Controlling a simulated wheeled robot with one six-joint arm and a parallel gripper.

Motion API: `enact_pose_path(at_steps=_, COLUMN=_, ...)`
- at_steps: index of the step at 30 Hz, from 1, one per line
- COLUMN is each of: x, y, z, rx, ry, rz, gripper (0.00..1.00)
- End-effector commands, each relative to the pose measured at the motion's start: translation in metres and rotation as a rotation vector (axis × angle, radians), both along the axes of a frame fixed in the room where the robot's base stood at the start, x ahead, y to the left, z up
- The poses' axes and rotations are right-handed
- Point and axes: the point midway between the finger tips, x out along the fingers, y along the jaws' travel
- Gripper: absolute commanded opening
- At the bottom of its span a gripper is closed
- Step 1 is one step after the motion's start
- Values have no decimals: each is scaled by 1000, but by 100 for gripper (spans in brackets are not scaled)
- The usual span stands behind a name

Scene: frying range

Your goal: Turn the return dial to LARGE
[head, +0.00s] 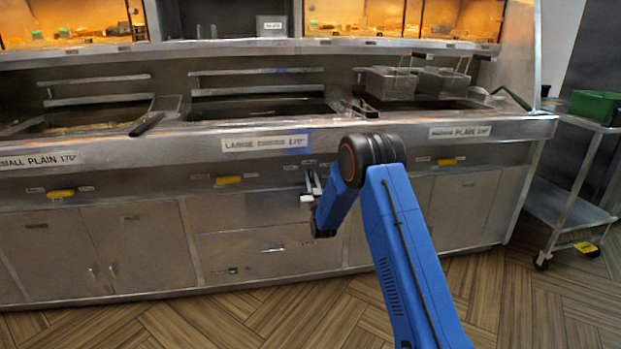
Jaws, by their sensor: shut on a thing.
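My gripper (311,188) is at the front panel of the middle fryer, under the label strip that reads LARGE (266,143). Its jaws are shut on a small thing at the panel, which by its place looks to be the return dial. The dial itself is hidden by the jaws, and which way it points cannot be told. Small labels (318,165) show just above the jaws, too small to read. My blue arm comes in from the lower right.
Yellow handles (229,180) stick out along the front panel. Frying baskets (391,82) hang over the right vat. A tool with a dark handle (147,124) lies on the left vat's edge. A cart (572,205) with a green bin (595,107) stands at right. The floor in front is clear.

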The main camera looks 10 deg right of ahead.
Motion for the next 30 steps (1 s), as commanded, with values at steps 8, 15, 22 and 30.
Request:
enact_pose_path(at_steps=8, x=0, y=0, z=-1, rx=27, ry=2, rz=0, gripper=0)
enact_pose_path(at_steps=15, x=0, y=0, z=-1, rx=26, ry=3, rz=0, gripper=0)
enact_pose_path(at_steps=22, x=0, y=0, z=-1, rx=26, ry=2, rz=0, gripper=36)
enact_pose_path(at_steps=30, x=-3, y=0, z=-2, rx=26, ry=2, rz=0, gripper=36)
